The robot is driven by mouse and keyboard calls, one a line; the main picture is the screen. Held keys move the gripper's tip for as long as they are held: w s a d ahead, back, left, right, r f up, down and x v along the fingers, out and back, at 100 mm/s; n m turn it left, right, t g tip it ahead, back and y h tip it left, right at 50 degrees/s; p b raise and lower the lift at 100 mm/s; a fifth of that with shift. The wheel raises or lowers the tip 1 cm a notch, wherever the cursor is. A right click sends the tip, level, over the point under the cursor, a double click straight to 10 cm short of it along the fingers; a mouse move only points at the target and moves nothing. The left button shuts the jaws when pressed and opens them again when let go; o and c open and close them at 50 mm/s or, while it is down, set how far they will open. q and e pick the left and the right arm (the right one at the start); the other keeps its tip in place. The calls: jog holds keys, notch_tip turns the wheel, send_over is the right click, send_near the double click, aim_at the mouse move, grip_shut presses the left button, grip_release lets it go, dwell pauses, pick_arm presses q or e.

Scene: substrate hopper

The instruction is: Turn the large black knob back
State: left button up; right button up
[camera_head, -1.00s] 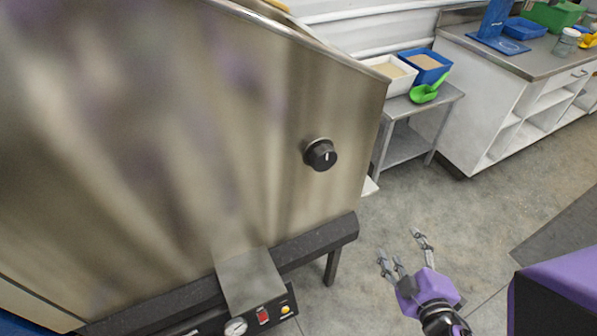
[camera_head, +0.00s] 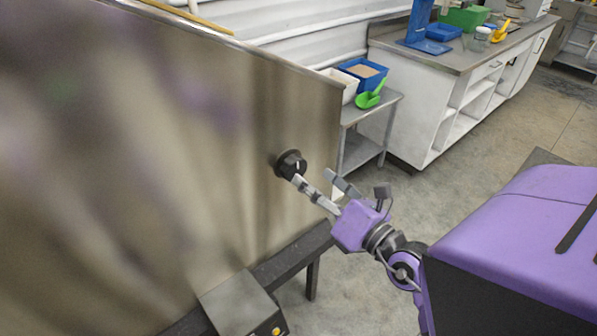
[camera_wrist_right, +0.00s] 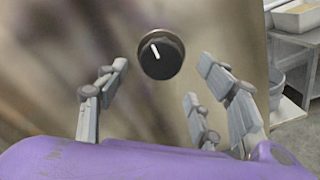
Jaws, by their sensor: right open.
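The large black knob (camera_head: 291,164) sits on the brushed steel side of the hopper (camera_head: 230,140). It has a white pointer line, tilted a little left of straight up in the right wrist view (camera_wrist_right: 161,55). My right gripper (camera_head: 318,180) is open in front of the knob. In the right wrist view its grey fingers (camera_wrist_right: 165,85) are spread, with the knob between and beyond their tips. The fingers look apart from the knob there; in the head view one finger overlaps its lower edge, and I cannot tell if they touch. My left gripper is not in view.
A small steel table (camera_head: 377,108) right of the hopper holds a white tub, a blue tub (camera_head: 362,74) and a green scoop (camera_head: 371,95). A white bench (camera_head: 440,90) stands behind. A control box (camera_head: 240,303) juts out below the hopper. The floor (camera_head: 470,165) is open.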

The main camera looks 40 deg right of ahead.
aim_at(297, 172)
jog(key=w, duration=0.4)
jog(key=shift+w+a+p, duration=0.25)
jog(key=shift+w+p, duration=0.15)
jog(key=shift+c, duration=0.2)
jog(key=c, duration=1.1)
jog(key=shift+o, duration=0.2)
jog(key=shift+n, duration=0.3)
jog(key=n, duration=0.5)
jog(key=shift+n+p, duration=0.3)
jog(key=n, duration=0.5)
jog(key=shift+f+n, duration=0.15)
jog(key=shift+n, duration=0.15)
